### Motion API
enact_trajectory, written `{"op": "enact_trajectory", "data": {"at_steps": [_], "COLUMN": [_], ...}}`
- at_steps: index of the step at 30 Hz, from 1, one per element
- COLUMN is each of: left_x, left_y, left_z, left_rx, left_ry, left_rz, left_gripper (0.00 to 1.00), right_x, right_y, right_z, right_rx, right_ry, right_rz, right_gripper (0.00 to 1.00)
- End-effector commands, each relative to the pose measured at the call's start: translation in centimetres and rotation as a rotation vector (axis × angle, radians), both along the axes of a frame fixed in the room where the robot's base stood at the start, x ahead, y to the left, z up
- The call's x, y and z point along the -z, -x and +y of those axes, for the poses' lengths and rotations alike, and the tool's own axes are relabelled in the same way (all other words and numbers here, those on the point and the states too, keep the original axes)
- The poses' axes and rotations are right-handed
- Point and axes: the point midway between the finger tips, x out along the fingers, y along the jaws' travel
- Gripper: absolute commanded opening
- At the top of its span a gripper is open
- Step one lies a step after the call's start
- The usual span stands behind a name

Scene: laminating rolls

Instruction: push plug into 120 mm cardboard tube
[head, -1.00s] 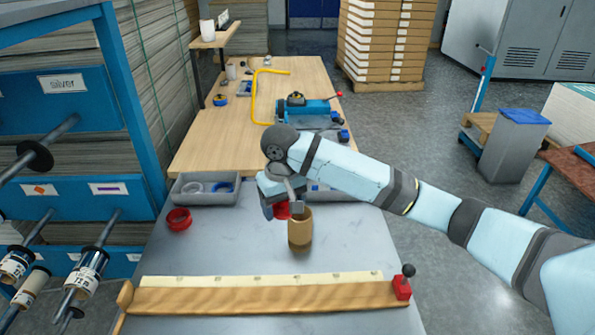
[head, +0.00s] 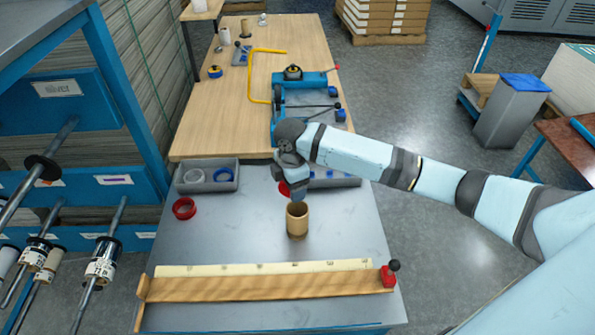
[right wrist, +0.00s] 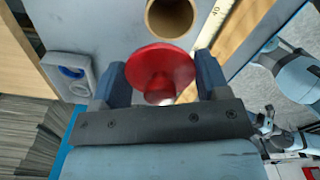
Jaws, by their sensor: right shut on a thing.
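The cardboard tube (head: 297,222) stands upright on the grey bench top, its open end facing up. Its open mouth also shows at the top of the right wrist view (right wrist: 170,18). My right gripper (head: 291,190) is just behind and above the tube, to its left. It is shut on the red plug (right wrist: 160,70), a round disc with a narrower stub between the two dark fingers. In the head view the plug (head: 284,188) is mostly hidden by the gripper. The plug and tube appear apart. My left gripper is not in view.
A wooden rail with a ruler (head: 260,268) and a red stop (head: 388,277) lies along the front of the bench. A red ring (head: 184,208) and a grey tray (head: 206,176) with rings are at left. The bench is clear around the tube.

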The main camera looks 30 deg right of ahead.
Motion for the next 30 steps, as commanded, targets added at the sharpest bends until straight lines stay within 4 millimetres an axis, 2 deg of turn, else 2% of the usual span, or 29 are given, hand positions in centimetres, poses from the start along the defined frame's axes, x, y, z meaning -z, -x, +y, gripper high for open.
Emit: {"op": "enact_trajectory", "data": {"at_steps": [1, 6, 12, 18, 30], "left_x": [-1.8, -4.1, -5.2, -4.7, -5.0], "left_y": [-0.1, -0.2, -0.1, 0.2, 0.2], "left_z": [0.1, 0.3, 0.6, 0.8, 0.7], "left_rx": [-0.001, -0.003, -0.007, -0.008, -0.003], "left_ry": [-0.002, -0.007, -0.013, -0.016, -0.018], "left_rz": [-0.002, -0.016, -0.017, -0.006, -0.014], "left_gripper": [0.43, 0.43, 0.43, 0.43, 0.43], "right_x": [-0.9, -1.0, -0.8, -0.5, 0.6], "right_y": [0.3, 1.0, 1.5, 1.6, 1.6], "right_z": [-0.2, -0.6, -0.9, -1.0, -0.9], "right_rx": [-0.084, -0.362, -0.571, -0.634, -0.633], "right_ry": [0.002, 0.004, 0.008, 0.009, 0.009], "right_rz": [0.002, -0.002, -0.005, -0.008, -0.007], "right_gripper": [0.46, 0.46, 0.46, 0.46, 0.46]}}
